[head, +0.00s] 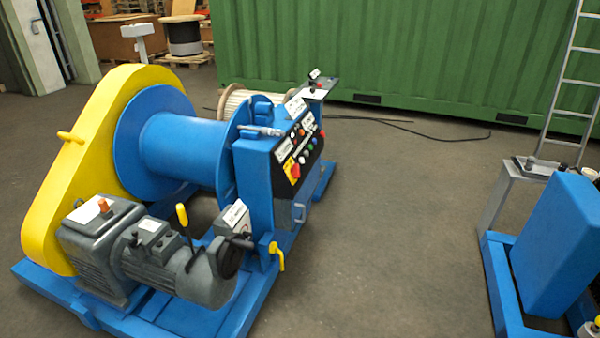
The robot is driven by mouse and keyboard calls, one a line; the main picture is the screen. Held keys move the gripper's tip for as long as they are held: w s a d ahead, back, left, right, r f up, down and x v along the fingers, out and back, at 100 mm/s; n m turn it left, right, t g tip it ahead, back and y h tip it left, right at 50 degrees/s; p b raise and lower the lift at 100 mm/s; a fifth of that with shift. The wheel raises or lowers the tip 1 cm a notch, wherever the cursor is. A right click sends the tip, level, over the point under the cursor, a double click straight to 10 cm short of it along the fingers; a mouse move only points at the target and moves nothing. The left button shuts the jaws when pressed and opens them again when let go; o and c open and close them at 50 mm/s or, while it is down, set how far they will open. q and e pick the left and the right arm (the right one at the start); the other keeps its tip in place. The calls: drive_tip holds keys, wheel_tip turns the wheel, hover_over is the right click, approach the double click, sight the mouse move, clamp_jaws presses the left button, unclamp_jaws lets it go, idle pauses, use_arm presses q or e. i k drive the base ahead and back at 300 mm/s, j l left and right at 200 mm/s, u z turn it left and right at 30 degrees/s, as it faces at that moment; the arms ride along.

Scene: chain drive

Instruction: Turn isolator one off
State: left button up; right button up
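A blue winch (185,148) with a yellow chain guard (75,165) stands at the left. Its blue control cabinet (256,190) carries a black sloping panel with several coloured buttons and white labels. A red knob on a yellow plate (292,169) sits at the panel's lower left. A grey box (234,220) with a white label stands below, beside the motor (165,265). The labels are too small to read, so I cannot tell which control is isolator one or its position. Neither of my grippers is in view.
A yellow lever (277,256) projects at the cabinet's foot and another (183,220) rises near the motor. A second blue machine (557,245) stands at the right, near a ladder (575,80). A green container (410,55) closes the back. The floor between the machines is clear.

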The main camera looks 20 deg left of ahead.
sight(295, 171)
drive_tip(key=i+l+u, duration=0.3)
drive_tip(key=i+l, duration=0.4)
drive_tip(key=i, duration=0.15)
